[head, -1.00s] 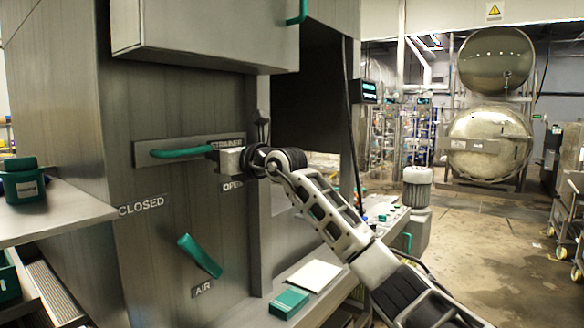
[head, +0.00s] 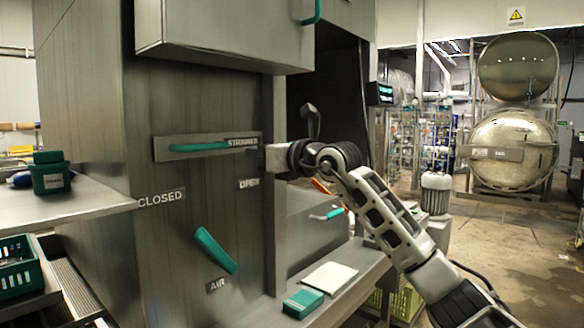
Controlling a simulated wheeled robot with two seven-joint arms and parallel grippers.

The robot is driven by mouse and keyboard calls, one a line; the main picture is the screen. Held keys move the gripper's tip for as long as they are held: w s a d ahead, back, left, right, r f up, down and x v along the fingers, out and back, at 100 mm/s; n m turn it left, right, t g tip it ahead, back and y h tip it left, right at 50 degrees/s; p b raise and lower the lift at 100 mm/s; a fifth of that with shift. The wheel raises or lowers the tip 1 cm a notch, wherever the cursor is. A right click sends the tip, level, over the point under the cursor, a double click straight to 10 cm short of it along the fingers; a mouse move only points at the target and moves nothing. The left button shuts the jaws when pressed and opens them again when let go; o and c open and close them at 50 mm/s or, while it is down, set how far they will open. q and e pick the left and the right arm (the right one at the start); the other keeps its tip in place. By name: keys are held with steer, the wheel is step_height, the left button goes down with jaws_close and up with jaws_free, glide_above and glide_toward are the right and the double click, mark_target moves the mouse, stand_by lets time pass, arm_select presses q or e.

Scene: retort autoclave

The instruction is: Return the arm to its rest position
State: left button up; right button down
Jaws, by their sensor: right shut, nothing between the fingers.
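My right arm comes in from the lower right, and my right gripper (head: 268,158) is at its end, in front of the grey machine panel (head: 165,255). The gripper is shut and empty, at the right end of the STRAINER plate (head: 158,150). It stands to the right of the green strainer handle (head: 198,147), apart from it. The strainer handle lies level. A green AIR handle (head: 215,250) sits tilted lower on the panel. My left gripper is not in view.
A shelf (head: 90,205) at left holds a green box (head: 50,178). A ledge (head: 345,282) below the arm carries a green block (head: 303,302) and a white pad (head: 330,277). A grey cabinet (head: 225,30) juts out above. Open floor (head: 500,255) lies at right.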

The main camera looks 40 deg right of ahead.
steer(key=b+v, duration=0.1)
steer(key=v, duration=0.5)
steer(key=shift+f+b, duration=0.2)
steer(key=shift+b, duration=0.2)
steer(key=s+a+f+m+g+y, duration=0.3)
steer(key=a+f+m+y, duration=0.6)
steer(key=a+f, duration=1.1)
steer(key=s+f+m+t+h, duration=0.1)
steer(key=s+f+m+h, duration=0.4)
steer(key=f+m, duration=0.6)
steer(key=s+f+m+t+h, duration=0.1)
steer(key=s+f+m+h, duration=0.4)
steer(key=f+m, duration=0.55)
steer(key=s+a+f+m+g, duration=0.2)
steer(key=s+f+g, duration=0.1)
steer(key=s+f, duration=0.2)
steer(key=s+a+f+m+g+p, duration=0.1)
steer(key=s+a+f+m+g, duration=0.1)
steer(key=s+f, duration=0.4)
steer(key=shift+s+m+g+y, duration=0.4)
steer(key=shift+s+m, duration=0.2)
steer(key=shift+m, duration=0.25)
steer(key=shift+a, duration=0.15)
